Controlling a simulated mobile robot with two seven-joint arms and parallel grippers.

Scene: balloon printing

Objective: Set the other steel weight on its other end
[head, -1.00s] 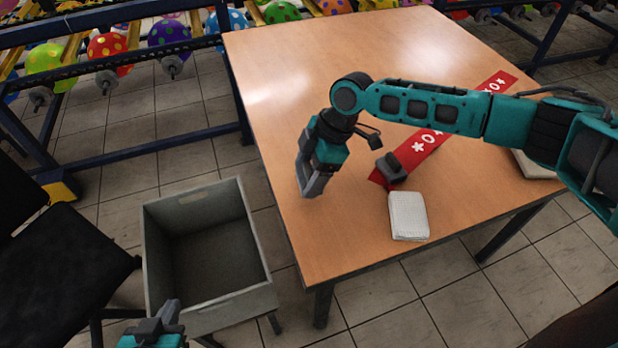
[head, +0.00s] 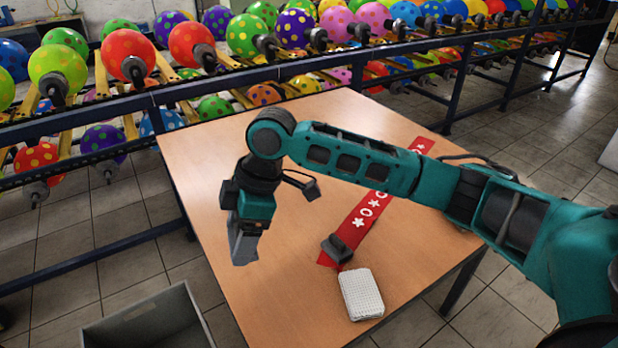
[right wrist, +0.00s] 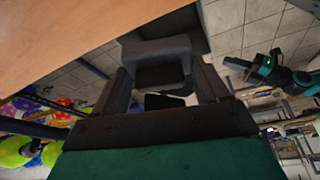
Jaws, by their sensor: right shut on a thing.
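One steel weight (head: 336,247), a dark grey block, sits on the near end of the red banner (head: 351,232) on the table. My right gripper (head: 243,252) is above the left part of the table, left of that weight, fingers pointing down. In the right wrist view it is shut on the other steel weight (right wrist: 160,66), a dark grey block between the fingers. In the head view the fingers largely hide this held weight. My left gripper (right wrist: 236,66) shows small in the right wrist view; its opening is unclear.
The wooden table (head: 290,300) has bare room around my right gripper. A white perforated block (head: 361,294) lies near its front edge. A grey crate (head: 150,320) stands on the floor at lower left. Racks of spotted balloons (head: 240,40) run behind the table.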

